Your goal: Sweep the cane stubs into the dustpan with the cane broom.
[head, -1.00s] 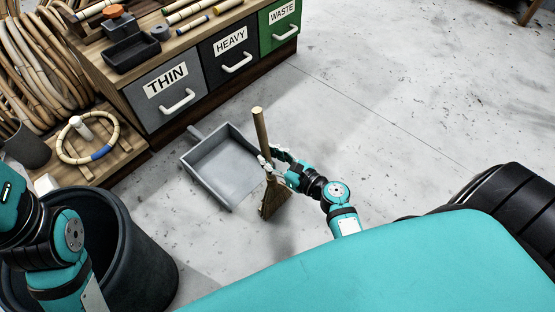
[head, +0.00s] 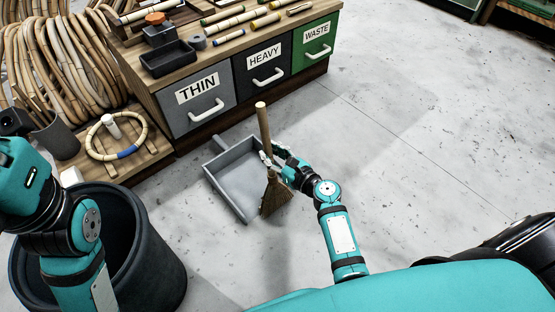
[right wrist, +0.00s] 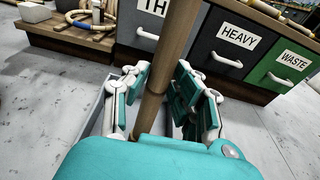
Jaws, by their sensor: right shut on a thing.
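The cane broom (head: 276,194) is near upright, bristles down, its bristle head overlapping the right edge of the grey dustpan (head: 234,184). I cannot tell whether they touch. My right gripper (head: 274,157) is shut on the broom's handle (head: 263,122). In the right wrist view, the handle (right wrist: 172,60) passes between the fingers (right wrist: 155,105). The dustpan lies on the floor with its handle toward the cabinet; its visible inside looks empty. I cannot make out cane stubs among the small dark marks on the floor. My left arm shows at the left, but its fingertips do not.
A drawer cabinet (head: 188,124) marked THIN, HEAVY and WASTE stands behind the dustpan. A dark bin (head: 160,265) stands at the lower left. Cane coils (head: 48,70) and a low wooden platform (head: 150,160) are at the left. The floor to the right is clear.

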